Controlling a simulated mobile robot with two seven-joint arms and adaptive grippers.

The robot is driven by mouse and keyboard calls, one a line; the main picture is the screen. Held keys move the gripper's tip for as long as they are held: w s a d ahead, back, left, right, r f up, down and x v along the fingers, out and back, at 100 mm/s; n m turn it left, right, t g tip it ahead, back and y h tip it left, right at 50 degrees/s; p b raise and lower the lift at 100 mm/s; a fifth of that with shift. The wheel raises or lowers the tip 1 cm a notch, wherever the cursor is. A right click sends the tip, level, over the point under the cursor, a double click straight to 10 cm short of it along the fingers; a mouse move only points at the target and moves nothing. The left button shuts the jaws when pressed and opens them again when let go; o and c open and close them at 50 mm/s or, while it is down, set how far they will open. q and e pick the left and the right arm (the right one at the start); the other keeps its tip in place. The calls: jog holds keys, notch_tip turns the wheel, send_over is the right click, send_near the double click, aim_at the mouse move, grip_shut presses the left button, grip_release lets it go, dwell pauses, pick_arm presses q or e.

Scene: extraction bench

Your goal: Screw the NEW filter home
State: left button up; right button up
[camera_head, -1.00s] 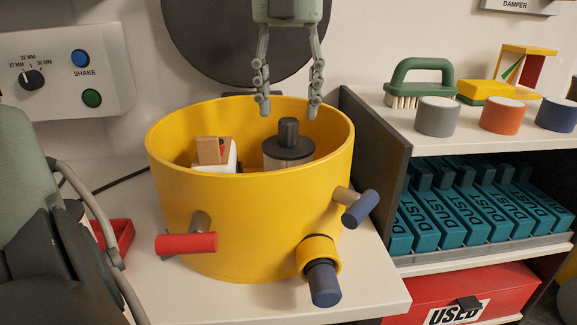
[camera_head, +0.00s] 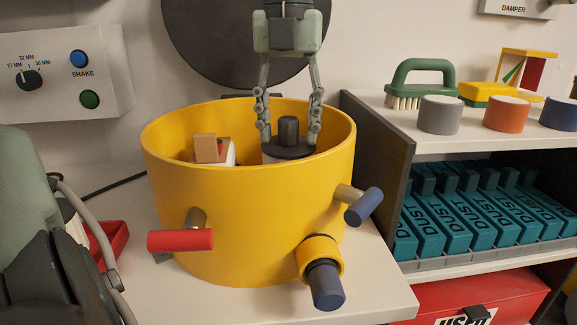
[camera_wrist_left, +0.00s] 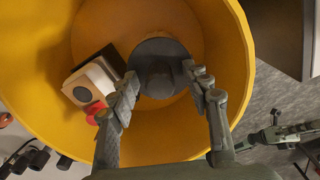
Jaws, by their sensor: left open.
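A filter with a dark grey lid and an upright round knob (camera_head: 289,130) stands inside the yellow drum (camera_head: 245,225). Its lighter body shows just below the lid. It also shows from above in the left wrist view (camera_wrist_left: 158,70). Which filter it is, and its thread, cannot be seen. My left gripper (camera_head: 290,138) points down into the drum, open, with one finger on each side of the knob. Both fingers look apart from the knob. A grey-green gripper-like part, likely my right gripper (camera_wrist_left: 285,135), shows small in the left wrist view; its jaws are unclear.
A white box with a tan block (camera_head: 207,149) stands in the drum, left of the filter. The drum's rim surrounds my fingers. A dark upright panel (camera_head: 378,165) borders the shelves at right, with teal DUST boxes (camera_head: 470,215). A red handle (camera_head: 180,240) sticks out in front.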

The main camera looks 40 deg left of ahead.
pick_arm(q)
jog(key=shift+f+n+b, duration=0.15)
jog(key=shift+n+b, duration=0.4)
jog(key=shift+n, duration=0.65)
jog(key=n+b, duration=0.2)
jog(key=n, duration=0.8)
jog(key=shift+r+n, duration=0.2)
jog(key=shift+n, duration=1.1)
jog(key=shift+c, duration=0.4)
